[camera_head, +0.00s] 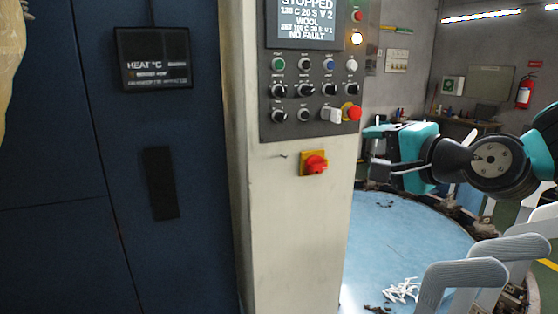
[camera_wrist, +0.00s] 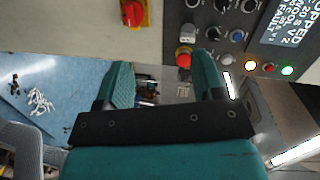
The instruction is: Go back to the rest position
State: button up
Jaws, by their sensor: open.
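My gripper (camera_head: 378,150) is at the right of the head view, pointing left toward the control post. Its jaws are apart with nothing between them. In the wrist view my gripper (camera_wrist: 164,78) shows two teal fingers spread wide, with open space between. The control panel (camera_head: 290,128) is on the cream post, left of and above my gripper. Its screen (camera_head: 305,18) reads STOPPED, WOOL, NO FAULT. A red emergency button (camera_head: 353,113) is at the panel's lower right. In the wrist view the panel (camera_wrist: 215,20) appears rotated, beyond the fingers. I cannot tell the gap between fingers and panel.
A red switch on a yellow plate (camera_head: 315,163) sits lower on the post. A round blue table (camera_head: 400,225) lies below my gripper, with white scraps (camera_head: 403,290) on it. A dark blue cabinet (camera_head: 120,220) fills the left.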

jog(key=s+a+f+n+g, duration=0.7)
jog(key=s+f+n+g, duration=0.2)
jog(key=s+n, duration=0.25)
jog(key=s+d+f+n+g+h, duration=0.1)
jog(key=s+n+g, duration=0.4)
jog(key=s, duration=0.7)
notch_tip(320, 180, down, 2)
jog(key=shift+d+f+n+h+b, duration=0.2)
jog(key=shift+d+n+h+b, duration=0.2)
jog(key=shift+n+h, duration=0.5)
